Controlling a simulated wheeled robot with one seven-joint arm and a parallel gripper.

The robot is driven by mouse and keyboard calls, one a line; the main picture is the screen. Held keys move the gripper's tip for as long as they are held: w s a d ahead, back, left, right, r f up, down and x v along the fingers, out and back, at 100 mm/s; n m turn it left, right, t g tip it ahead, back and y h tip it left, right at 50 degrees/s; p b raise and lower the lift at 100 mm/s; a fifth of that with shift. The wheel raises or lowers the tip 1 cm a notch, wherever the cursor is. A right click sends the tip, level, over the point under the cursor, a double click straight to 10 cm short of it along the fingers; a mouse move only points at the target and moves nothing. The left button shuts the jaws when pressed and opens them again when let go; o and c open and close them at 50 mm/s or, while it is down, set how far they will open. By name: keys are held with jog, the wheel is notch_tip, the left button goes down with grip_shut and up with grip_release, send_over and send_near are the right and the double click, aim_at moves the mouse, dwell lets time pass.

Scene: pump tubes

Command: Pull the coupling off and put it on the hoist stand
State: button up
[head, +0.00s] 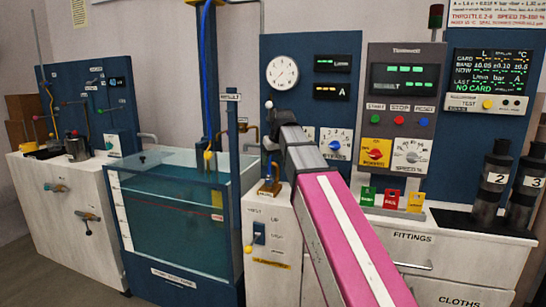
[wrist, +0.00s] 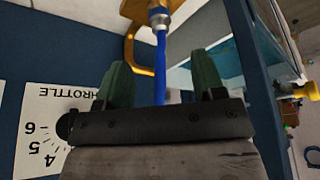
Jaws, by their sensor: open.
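My gripper (head: 271,135) is in the middle of the head view, above the white cabinet. In the wrist view, its two green fingers (wrist: 160,78) are apart. A blue hose or stem (wrist: 161,62) shows between them, and I cannot tell whether they touch it. The blue piece joins a silver fitting (wrist: 158,18), which looks like the coupling, beside an orange-brown bracket (wrist: 132,48). In the head view, an orange-brown base with a blue part (head: 269,187) stands on the cabinet below my gripper. I cannot tell for sure which piece is the hoist stand.
A water tank (head: 185,215) stands left of the cabinet. A blue hose (head: 203,75) hangs above it by a blue post (head: 233,140). A gauge panel (head: 300,50) rises behind my gripper, with a THROTTLE dial plate (wrist: 45,130) close by. Black cylinders (head: 492,185) stand right.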

aim_at(269, 177)
jog(key=x, duration=1)
jog(key=shift+w+f, duration=0.2)
jog(key=shift+f, duration=0.1)
grip_shut()
jog(key=shift+r, duration=0.75)
dwell(0.7)
jog(key=shift+r, duration=1.85)
